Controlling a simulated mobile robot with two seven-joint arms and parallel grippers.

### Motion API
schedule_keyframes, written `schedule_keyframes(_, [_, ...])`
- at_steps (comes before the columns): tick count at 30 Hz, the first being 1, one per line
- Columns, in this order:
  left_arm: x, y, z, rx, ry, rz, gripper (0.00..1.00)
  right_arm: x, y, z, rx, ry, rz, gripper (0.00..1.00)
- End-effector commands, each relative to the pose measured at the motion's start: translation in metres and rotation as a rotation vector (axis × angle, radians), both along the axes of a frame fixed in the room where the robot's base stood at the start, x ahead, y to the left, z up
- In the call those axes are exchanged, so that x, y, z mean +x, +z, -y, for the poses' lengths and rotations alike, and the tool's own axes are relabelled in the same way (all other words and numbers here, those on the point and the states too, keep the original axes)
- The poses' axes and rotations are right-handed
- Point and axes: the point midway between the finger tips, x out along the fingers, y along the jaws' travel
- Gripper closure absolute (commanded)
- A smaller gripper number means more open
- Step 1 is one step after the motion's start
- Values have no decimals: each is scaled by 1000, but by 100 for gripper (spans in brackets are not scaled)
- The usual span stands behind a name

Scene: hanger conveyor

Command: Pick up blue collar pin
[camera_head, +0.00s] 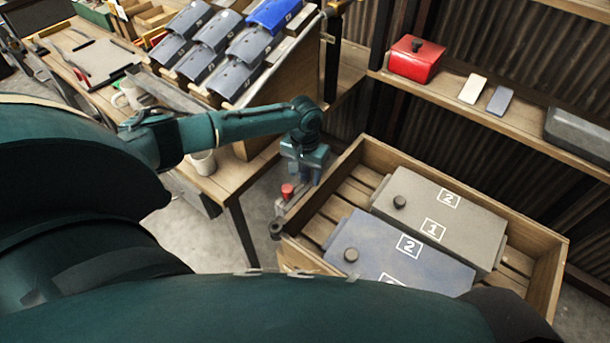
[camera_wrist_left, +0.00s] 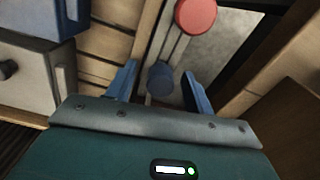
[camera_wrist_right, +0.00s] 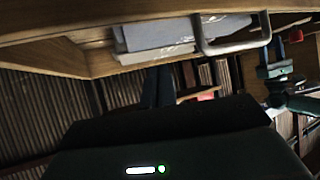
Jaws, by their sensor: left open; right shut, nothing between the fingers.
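The blue collar pin (camera_wrist_left: 160,80) shows in the left wrist view as a short blue cylinder on a grey rail. My left gripper (camera_wrist_left: 159,76) is open, with one finger on each side of the pin in that view; I cannot tell whether either finger touches it. In the head view my left gripper (camera_head: 304,176) is low at the crate's left edge and hides the blue pin. A red pin (camera_head: 287,191) stands just beside it and also shows in the left wrist view (camera_wrist_left: 196,15). My right gripper (camera_wrist_right: 157,88) is shut and empty, below a wooden edge.
A wooden crate (camera_head: 555,265) holds a grey case (camera_head: 470,222) and a blue-grey case (camera_head: 375,250), each with a dark knob. A shelf with a red box (camera_head: 415,62) is behind.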

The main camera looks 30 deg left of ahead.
Motion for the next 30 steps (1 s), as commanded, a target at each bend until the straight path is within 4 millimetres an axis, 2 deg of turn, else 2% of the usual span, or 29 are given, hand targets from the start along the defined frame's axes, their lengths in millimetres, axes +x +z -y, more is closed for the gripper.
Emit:
schedule_keyframes(3, [0,-9,0,-1,0,0,48,1,0,0,0,2,4,100])
schedule_keyframes(10, [0,-10,0,-1,0,0,48,1,1,-1,1,3,5,100])
schedule_keyframes(26, [0,-10,0,0,0,0,92,0,0,-1,0,3,2,100])
schedule_keyframes(30, [0,-9,0,0,0,0,93,0,-1,-1,-1,3,0,100])
